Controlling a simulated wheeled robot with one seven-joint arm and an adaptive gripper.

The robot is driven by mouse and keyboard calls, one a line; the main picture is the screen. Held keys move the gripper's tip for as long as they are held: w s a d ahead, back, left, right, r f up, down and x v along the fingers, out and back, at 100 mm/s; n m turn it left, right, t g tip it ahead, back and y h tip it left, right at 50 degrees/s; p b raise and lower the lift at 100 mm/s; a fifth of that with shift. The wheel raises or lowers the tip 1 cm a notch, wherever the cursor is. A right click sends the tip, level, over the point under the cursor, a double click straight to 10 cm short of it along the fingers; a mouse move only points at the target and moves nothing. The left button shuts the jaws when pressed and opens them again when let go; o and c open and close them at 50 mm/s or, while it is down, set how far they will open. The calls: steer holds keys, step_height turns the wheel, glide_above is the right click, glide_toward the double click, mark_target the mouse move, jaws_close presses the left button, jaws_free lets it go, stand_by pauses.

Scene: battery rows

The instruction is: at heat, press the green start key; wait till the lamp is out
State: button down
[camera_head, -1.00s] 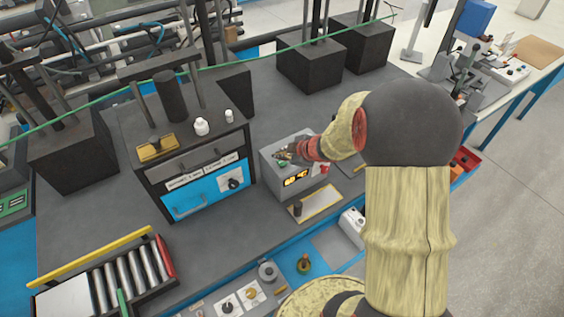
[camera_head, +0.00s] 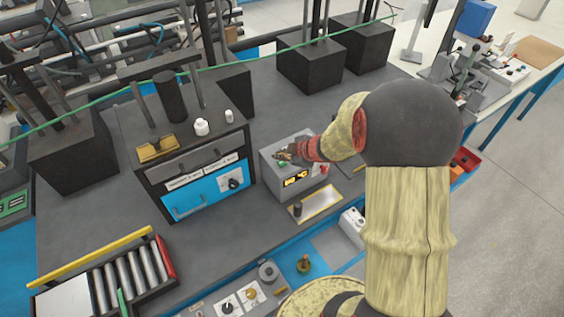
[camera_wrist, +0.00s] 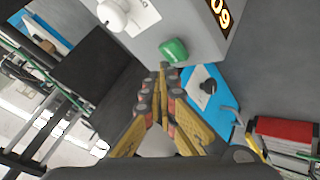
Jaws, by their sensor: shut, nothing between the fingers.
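A grey control box (camera_head: 270,177) with a lit amber display (camera_head: 295,179) stands on the dark bench. In the wrist view the green key (camera_wrist: 174,50) is a rounded block on the grey box (camera_wrist: 205,45), just beyond my fingertips. My gripper (camera_head: 282,155) is shut and empty; its tips also show in the wrist view (camera_wrist: 163,70). I cannot tell whether the tips touch the key. I cannot make out a lit lamp on the box.
A black unit with a blue front (camera_head: 207,190) stands left of the box. A pale yellow-edged plate (camera_head: 322,203) lies in front of it. A roller rack (camera_head: 125,275) is at the lower left. Dark blocks (camera_head: 310,65) stand behind.

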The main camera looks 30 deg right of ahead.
mark_target(281, 163)
steer(key=shift+f, duration=0.15)
steer(key=shift+f, duration=0.25)
steer(key=shift+f+b, duration=0.3)
steer(key=shift+f, duration=0.1)
stand_by(0.9)
steer(key=shift+r, duration=0.15)
steer(key=shift+r+p, duration=0.75)
steer(key=shift+p, duration=0.25)
step_height(281, 163, up, 5)
steer(key=p, duration=0.5)
stand_by(0.4)
